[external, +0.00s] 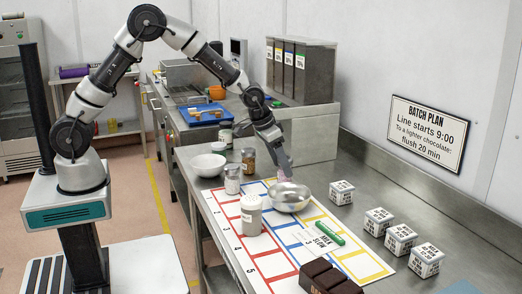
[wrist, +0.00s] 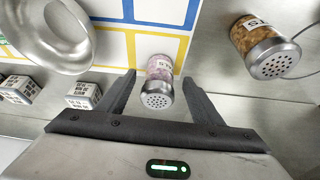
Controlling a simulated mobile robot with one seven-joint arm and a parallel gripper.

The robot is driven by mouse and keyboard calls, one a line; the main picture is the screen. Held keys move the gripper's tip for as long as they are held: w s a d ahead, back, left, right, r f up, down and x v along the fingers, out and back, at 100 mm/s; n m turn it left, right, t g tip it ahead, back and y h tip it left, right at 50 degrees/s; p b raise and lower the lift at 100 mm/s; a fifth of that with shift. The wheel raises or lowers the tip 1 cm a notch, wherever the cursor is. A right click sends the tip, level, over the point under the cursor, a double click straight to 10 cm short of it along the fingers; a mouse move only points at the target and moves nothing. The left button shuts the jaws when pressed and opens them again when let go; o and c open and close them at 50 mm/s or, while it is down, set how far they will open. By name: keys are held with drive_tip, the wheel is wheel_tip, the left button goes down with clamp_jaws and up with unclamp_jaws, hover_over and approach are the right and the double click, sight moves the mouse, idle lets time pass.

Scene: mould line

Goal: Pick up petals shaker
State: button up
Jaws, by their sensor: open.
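The petals shaker, a small clear jar with pink contents and a perforated steel lid, shows in the wrist view (wrist: 158,72). My gripper (wrist: 159,82) is open, with one finger on each side of the shaker and visible gaps between. In the external view my gripper (external: 284,168) is low over the far part of the mat, behind the steel bowl. A small pinkish patch by the fingers there seems to be the shaker, mostly hidden. The shaker's label cannot be read.
The steel bowl (external: 290,198) is close by and also shows in the wrist view (wrist: 52,38). A brown-filled shaker (wrist: 262,46) stands to the right there. Other shakers (external: 250,216), a white bowl (external: 208,166), white labelled cubes (external: 379,221) and a green marker (external: 327,240) are around.

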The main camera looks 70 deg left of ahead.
drive_tip(key=x, duration=0.3)
drive_tip(key=shift+w+f, duration=0.15)
drive_tip(key=shift+f, duration=0.05)
drive_tip(key=c, duration=1.2)
drive_tip(key=shift+r, duration=0.1)
